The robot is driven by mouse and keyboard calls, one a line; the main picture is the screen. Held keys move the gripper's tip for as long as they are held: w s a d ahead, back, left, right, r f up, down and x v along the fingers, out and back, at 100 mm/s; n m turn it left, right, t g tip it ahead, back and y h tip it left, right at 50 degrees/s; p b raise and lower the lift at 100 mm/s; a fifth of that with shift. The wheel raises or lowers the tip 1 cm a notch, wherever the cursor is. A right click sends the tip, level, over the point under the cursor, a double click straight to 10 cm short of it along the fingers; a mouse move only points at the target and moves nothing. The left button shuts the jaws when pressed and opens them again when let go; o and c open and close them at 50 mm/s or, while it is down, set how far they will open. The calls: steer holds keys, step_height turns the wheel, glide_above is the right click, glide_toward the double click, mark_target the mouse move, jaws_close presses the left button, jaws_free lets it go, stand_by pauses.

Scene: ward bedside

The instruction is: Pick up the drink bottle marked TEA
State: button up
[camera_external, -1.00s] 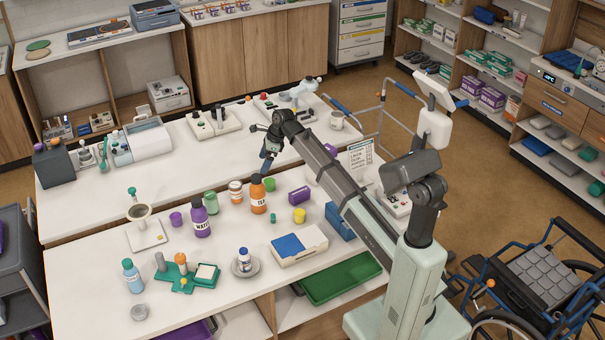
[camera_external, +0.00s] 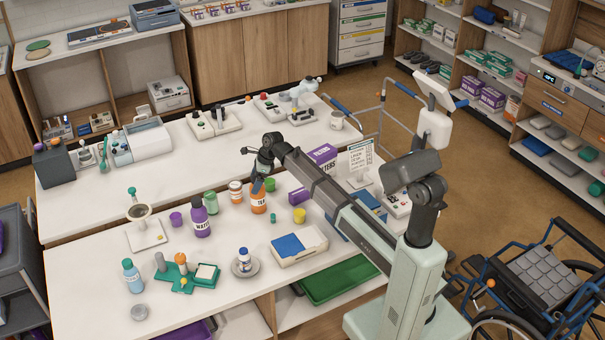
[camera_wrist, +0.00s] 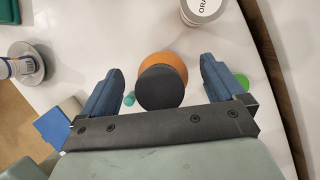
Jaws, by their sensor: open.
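The orange bottle (camera_external: 259,203) stands upright on the front table, with a white label that seems to read TEA. In the wrist view the orange bottle (camera_wrist: 162,61) is seen from above, its dark round cap (camera_wrist: 160,88) between my fingers. My gripper (camera_external: 262,178) is over the bottle's top, pointing down. In the wrist view my gripper (camera_wrist: 161,66) is open, with a blue finger on each side of the bottle and visible gaps to both. The gripper partly hides the cap in the external view.
A purple bottle (camera_external: 201,222) marked WATER stands left of it. A white container with an orange band (camera_external: 236,192), a green container (camera_external: 211,203), a purple box (camera_external: 299,196) and a yellow cup (camera_external: 299,216) stand nearby. The table front is partly clear.

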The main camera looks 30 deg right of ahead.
steer(key=shift+a+f, duration=0.2)
steer(key=shift+f, duration=0.35)
steer(key=shift+w, duration=0.1)
steer(key=c, duration=1.7)
steer(key=shift+r, duration=0.1)
